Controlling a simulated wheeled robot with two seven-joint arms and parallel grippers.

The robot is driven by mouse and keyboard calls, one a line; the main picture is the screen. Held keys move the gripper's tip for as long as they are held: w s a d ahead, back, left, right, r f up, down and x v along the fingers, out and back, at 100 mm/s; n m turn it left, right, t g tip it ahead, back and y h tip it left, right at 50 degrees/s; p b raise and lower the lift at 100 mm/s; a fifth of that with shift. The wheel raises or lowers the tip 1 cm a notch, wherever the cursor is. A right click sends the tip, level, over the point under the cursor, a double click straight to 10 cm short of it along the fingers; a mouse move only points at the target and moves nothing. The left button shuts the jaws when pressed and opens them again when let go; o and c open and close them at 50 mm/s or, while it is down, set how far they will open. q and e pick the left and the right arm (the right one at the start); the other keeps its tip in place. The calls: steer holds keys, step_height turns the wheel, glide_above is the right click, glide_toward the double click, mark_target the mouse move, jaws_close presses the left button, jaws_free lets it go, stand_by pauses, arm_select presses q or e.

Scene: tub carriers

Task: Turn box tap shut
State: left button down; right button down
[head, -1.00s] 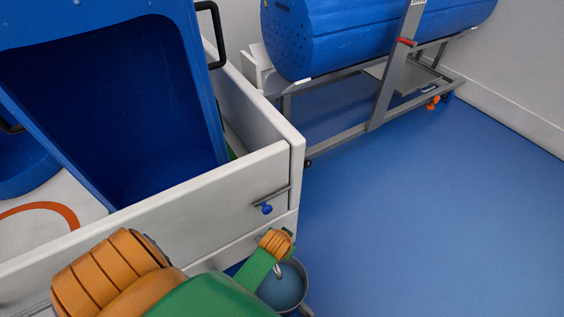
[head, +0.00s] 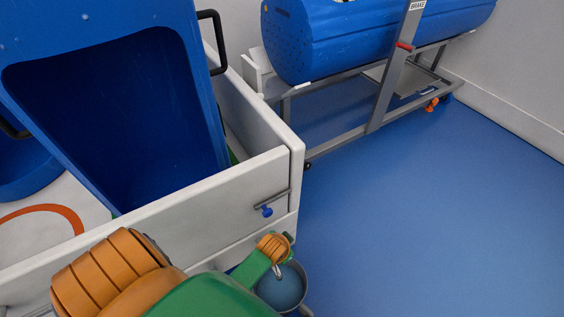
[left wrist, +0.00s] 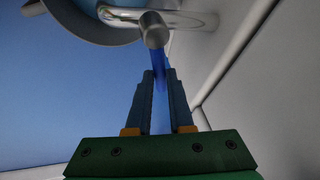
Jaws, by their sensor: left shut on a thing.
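My left arm reaches in from the bottom left of the head view, and its gripper is hidden there behind the orange wrist and green link. In the left wrist view my left gripper (left wrist: 158,80) is shut on a narrow blue handle (left wrist: 158,64), seemingly the tap's. The handle sits below a shiny metal pipe (left wrist: 155,30) whose round end faces the camera. A bent grey spout (head: 277,270) shows above a pail (head: 303,268) in the head view. My right gripper is out of view.
A large blue tub (head: 208,110) with a black handle (head: 213,35) leans tilted in the white box. A blue drum (head: 340,40) rests on a grey wheeled frame (head: 340,137) behind. The blue floor (head: 430,220) at the right is clear.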

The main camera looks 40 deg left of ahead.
arm_select(q)
steer(key=m, duration=0.1)
steer(key=d+m+h+p, duration=0.1)
steer(key=m, duration=0.1)
steer(key=shift+s+d+p, duration=0.1)
steer(key=shift+s+p, duration=0.1)
steer(key=shift+p, duration=0.1)
steer(key=c, duration=0.8)
jaws_free()
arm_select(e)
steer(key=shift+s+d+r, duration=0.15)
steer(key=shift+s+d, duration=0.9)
arm_select(q)
steer(key=p+v, duration=0.5)
steer(key=v, duration=0.2)
steer(key=shift+s, duration=0.1)
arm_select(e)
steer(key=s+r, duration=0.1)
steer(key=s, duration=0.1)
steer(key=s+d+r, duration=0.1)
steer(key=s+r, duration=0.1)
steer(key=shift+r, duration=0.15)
